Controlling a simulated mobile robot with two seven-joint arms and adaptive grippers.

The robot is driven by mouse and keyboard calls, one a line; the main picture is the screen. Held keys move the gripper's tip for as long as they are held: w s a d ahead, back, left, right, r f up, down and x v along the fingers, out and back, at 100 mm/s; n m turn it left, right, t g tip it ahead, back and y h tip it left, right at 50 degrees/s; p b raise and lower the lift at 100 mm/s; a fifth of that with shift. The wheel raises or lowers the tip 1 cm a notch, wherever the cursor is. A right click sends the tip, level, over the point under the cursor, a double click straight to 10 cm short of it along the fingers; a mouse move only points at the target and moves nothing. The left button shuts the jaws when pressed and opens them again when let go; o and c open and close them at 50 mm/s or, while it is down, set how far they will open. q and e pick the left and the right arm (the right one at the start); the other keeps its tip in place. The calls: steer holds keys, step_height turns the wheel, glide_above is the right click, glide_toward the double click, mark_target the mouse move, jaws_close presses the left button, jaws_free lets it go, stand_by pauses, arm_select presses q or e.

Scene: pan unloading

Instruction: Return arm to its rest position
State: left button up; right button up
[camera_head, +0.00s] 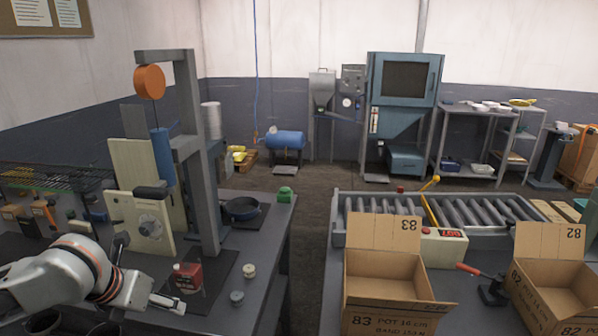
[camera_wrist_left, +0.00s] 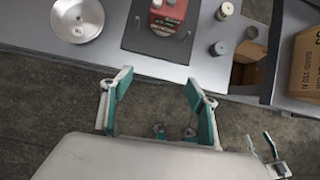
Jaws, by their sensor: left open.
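My left arm comes in from the lower left in the head view, over the front of the grey workbench (camera_head: 262,262). My left gripper (camera_head: 168,303) is at its end, left of and nearer than the small knobs on the bench. In the left wrist view the gripper (camera_wrist_left: 158,86) is open, with nothing between its fingers; the floor shows below it and the bench edge lies ahead. My right arm does not show.
A grey press frame (camera_head: 205,190) and a red block (camera_head: 187,278) on a dark mat stand near my arm. Small knobs (camera_head: 237,297) lie beside them. Open cardboard boxes, box 83 (camera_head: 385,278) and box 82 (camera_head: 550,275), stand right, by a roller conveyor (camera_head: 470,211). Floor separates the benches.

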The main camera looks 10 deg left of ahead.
arm_select(q)
steer(key=s+d+f+n+t+h, duration=0.1)
steer(key=s+d+f+n+t, duration=0.15)
steer(key=d+f+n, duration=0.7)
steer(key=s+a+f+n+g+y, duration=0.1)
steer(key=s+a+f+n+y, duration=0.2)
steer(key=s+a+n, duration=0.5)
steer(key=s+a+f+n+g+y, duration=0.1)
steer(key=s+a+f+n+y, duration=0.15)
steer(key=s+n, duration=0.65)
steer(key=w+d+f+n+t+h, duration=0.2)
steer(key=d+f+h, duration=0.1)
steer(key=d+f, duration=0.4)
steer(key=w+d+f+n+t+h, duration=0.1)
steer(key=w+d+f+n+h, duration=0.1)
steer(key=d+f, duration=0.5)
step_height(320, 180, down, 2)
steer(key=shift+n+t+h, duration=0.35)
steer(key=shift+n+h, duration=0.2)
steer(key=shift+n, duration=0.2)
